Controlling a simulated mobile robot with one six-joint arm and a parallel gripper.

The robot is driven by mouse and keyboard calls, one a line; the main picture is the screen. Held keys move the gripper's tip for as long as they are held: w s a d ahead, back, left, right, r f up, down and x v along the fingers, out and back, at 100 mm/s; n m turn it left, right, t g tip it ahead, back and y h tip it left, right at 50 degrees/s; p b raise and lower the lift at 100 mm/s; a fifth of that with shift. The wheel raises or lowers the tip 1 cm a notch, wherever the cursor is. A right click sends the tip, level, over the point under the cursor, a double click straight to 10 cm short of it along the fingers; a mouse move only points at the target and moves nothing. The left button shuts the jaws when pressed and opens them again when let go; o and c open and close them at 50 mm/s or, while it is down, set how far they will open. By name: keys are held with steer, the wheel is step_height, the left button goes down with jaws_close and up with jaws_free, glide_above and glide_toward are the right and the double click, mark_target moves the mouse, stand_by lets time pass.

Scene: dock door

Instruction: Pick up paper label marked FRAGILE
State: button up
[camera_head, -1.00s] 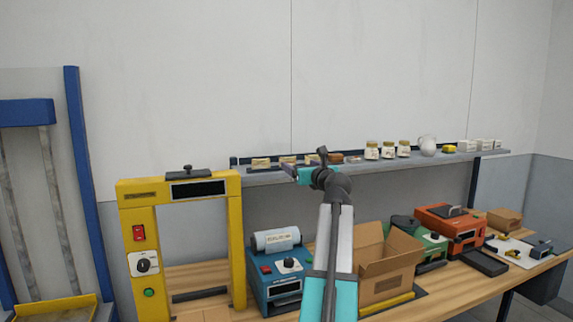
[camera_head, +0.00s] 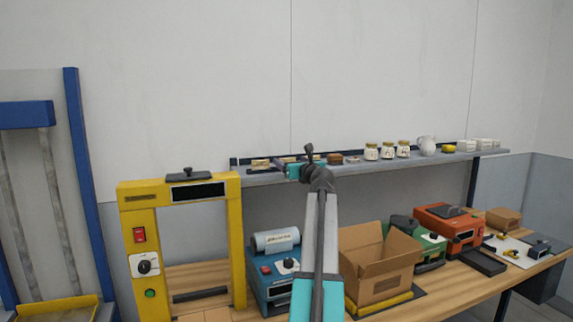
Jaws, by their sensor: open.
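I cannot read the word FRAGILE anywhere in the head view, so I cannot tell which item is the paper label. Small pale items (camera_head: 260,163) lie at the left end of the wall shelf (camera_head: 400,163). A whitish patch with unreadable print (camera_head: 279,239) is on the grey roll of the blue machine. My gripper (camera_head: 281,169) is raised at the shelf's left part, in front of the small items there, and hides some of them. Its jaws are open, small in the picture, and I see nothing held between them.
The shelf also holds jars (camera_head: 387,151), a white jug (camera_head: 426,146) and white boxes (camera_head: 479,145). Below stand a yellow frame (camera_head: 237,240), the blue machine (camera_head: 265,283), an open cardboard box (camera_head: 378,270), and green (camera_head: 428,244) and orange (camera_head: 452,231) machines. The wall above is clear.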

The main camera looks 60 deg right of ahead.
mark_target(289, 159)
steer(key=shift+w, duration=0.1)
steer(key=shift+r+p+x, duration=0.15)
steer(key=shift+p+x, duration=0.3)
steer(key=shift+x, duration=0.5)
steer(key=shift+r+p+x, duration=0.1)
steer(key=shift+p+x, duration=0.3)
steer(key=shift+x, duration=0.5)
steer(key=shift+w+d+f, duration=0.1)
steer(key=shift+w+d, duration=0.3)
steer(key=shift+d, duration=0.2)
steer(key=shift+c, duration=0.6)
steer(key=c, duration=1)
